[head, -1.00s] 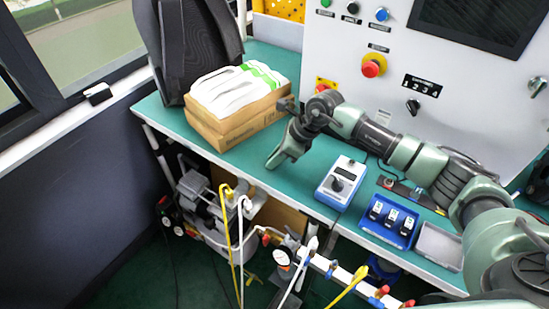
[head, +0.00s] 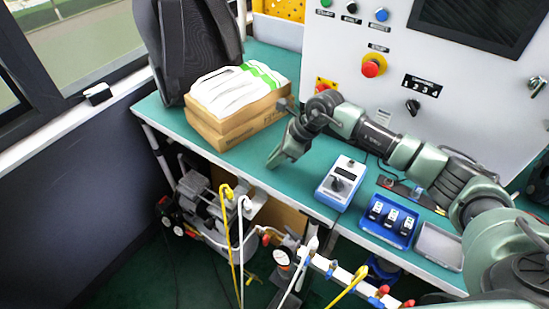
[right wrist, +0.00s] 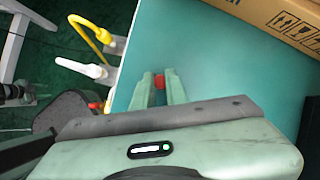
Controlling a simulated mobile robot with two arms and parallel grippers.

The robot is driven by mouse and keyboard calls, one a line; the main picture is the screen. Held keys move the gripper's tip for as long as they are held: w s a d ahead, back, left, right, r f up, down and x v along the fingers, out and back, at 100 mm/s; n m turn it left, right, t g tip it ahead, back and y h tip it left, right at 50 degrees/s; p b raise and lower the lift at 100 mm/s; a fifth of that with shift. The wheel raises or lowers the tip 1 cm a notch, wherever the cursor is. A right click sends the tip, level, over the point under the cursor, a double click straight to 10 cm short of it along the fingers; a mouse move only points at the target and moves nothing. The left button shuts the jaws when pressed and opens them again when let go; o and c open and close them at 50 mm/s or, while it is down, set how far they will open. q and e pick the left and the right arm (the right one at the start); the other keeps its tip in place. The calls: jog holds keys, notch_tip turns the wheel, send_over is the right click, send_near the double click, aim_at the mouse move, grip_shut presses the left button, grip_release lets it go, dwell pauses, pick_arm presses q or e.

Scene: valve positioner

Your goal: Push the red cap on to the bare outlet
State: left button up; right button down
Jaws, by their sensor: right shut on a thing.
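My right gripper (head: 272,163) is above the green bench, left of the blue tester. In the right wrist view it (right wrist: 161,88) is shut on the small red cap (right wrist: 159,81), which sits between the fingertips. The cap is hidden in the head view. A white pipe with outlets (head: 341,272) runs below the bench's front edge, with yellow and white hoses and red and blue fittings. I cannot tell which outlet is bare. My left gripper is not in view.
Cardboard boxes (head: 232,129) with white packs on top stand at the back left of the bench. A blue tester (head: 341,182), a blue tray (head: 373,228) and a grey tray (head: 438,246) are to the right. A control panel (head: 440,80) stands behind. Hoses rise near the bench's front edge.

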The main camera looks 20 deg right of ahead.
jog(key=shift+r+p, duration=0.65)
jog(key=shift+r, duration=0.5)
dwell(0.7)
jog(key=shift+r+p, duration=0.95)
jog(key=shift+r, duration=0.9)
